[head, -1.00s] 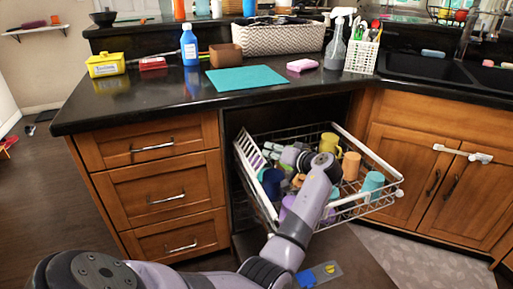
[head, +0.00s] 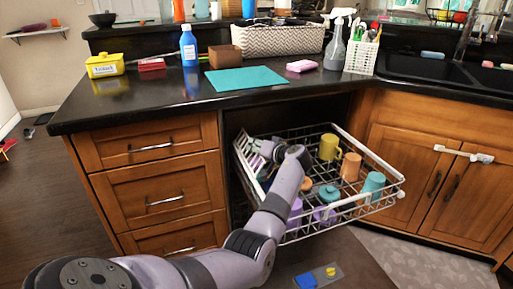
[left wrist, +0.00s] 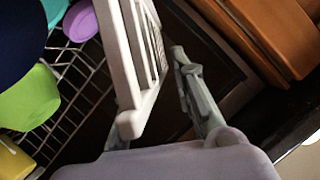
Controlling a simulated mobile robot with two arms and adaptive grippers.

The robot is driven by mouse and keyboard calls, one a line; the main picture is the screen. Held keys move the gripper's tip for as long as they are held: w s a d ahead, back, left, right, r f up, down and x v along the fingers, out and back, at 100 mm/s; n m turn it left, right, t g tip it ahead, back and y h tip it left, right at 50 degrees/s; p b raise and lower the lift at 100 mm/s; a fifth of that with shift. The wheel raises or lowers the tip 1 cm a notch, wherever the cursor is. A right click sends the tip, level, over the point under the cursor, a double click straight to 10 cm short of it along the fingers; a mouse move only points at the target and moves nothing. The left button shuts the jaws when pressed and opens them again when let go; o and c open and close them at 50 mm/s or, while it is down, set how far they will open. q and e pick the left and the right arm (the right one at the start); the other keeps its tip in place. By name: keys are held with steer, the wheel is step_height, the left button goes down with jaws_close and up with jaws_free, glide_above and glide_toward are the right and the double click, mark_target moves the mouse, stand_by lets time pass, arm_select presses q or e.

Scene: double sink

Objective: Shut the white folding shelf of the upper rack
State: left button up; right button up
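The upper rack (head: 352,209) is a wire basket pulled out of the dishwasher opening, full of cups. The white folding shelf (head: 240,152) is a slatted panel along the rack's left side, tilted up; it fills the middle of the left wrist view (left wrist: 137,60). My left gripper (head: 262,150) is at this shelf, partly hidden by its own wrist. In the left wrist view one finger shows right of the shelf with a gap; the other is mostly hidden behind the shelf's lower end. The gripper looks open around the shelf's edge. My right gripper is not in view.
In the rack stand a yellow mug (head: 328,147), an orange mug (head: 350,167), a teal cup (head: 373,185) and a purple cup (head: 296,208). A lime green cup (left wrist: 30,98) is close left of the shelf. The dark counter (head: 150,108) overhangs the opening.

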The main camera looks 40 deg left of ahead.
mark_target(246, 160)
arm_select(q)
jaws_close()
steer(key=shift+s, duration=0.1)
stand_by(0.4)
steer(key=shift+s+a+r+n, duration=0.1)
steer(key=shift+r+n, duration=0.05)
steer(key=shift+n, duration=0.15)
steer(key=shift+s+a+r+n+t+h+p, duration=0.25)
steer(key=shift+s+n+t+h+p, duration=0.15)
steer(key=shift+s+n+t+h, duration=0.15)
steer(key=shift+s+a+r+n+t, duration=0.15)
steer(key=shift+s+n+t, duration=0.1)
steer(key=shift+n, duration=0.3)
steer(key=shift+s+a+n+t+h+p, duration=0.35)
steer(key=shift+s+n+t+h, duration=0.25)
steer(key=shift+n, duration=0.3)
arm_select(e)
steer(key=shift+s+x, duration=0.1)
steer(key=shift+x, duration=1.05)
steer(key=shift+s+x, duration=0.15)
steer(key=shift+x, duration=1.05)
arm_select(q)
steer(key=shift+s, duration=0.1)
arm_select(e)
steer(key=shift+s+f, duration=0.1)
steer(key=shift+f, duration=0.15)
